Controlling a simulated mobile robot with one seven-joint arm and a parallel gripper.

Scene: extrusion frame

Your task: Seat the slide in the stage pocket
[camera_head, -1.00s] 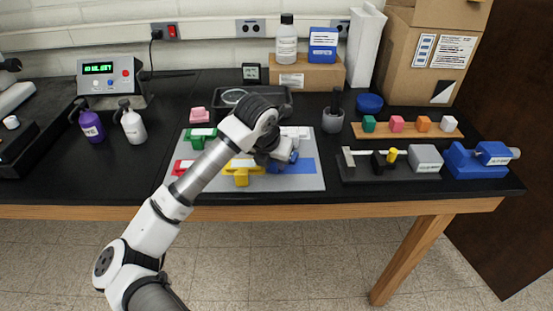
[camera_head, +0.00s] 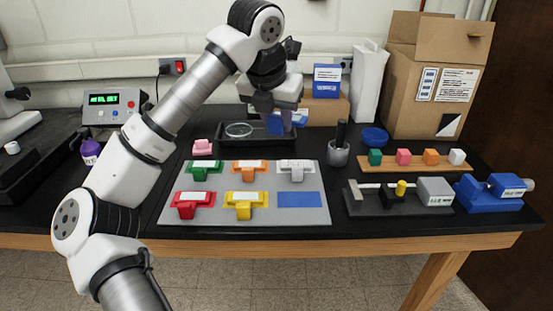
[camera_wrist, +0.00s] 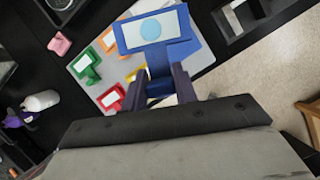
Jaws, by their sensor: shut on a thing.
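My gripper (camera_wrist: 160,92) is shut on the stem of a blue T-shaped slide (camera_wrist: 193,46), whose face has a white label with a pale blue disc. In the head view my gripper (camera_head: 278,112) is raised over the back of the bench, with the blue slide (camera_head: 287,124) partly hidden below it. The grey board (camera_head: 240,215) in front has a bare blue rectangle (camera_head: 299,199) at its front right. Part of a microscope (camera_head: 20,118) shows at the far left. I cannot make out the stage pocket.
Green (camera_head: 201,171), orange (camera_head: 249,171), white (camera_head: 297,171), red (camera_head: 193,200) and yellow (camera_head: 246,201) T-shaped pieces sit on the board. A black tray (camera_head: 222,150) and a grey cup (camera_head: 339,154) stand behind it. A black fixture (camera_head: 400,207) and a blue vise (camera_head: 485,195) stand right.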

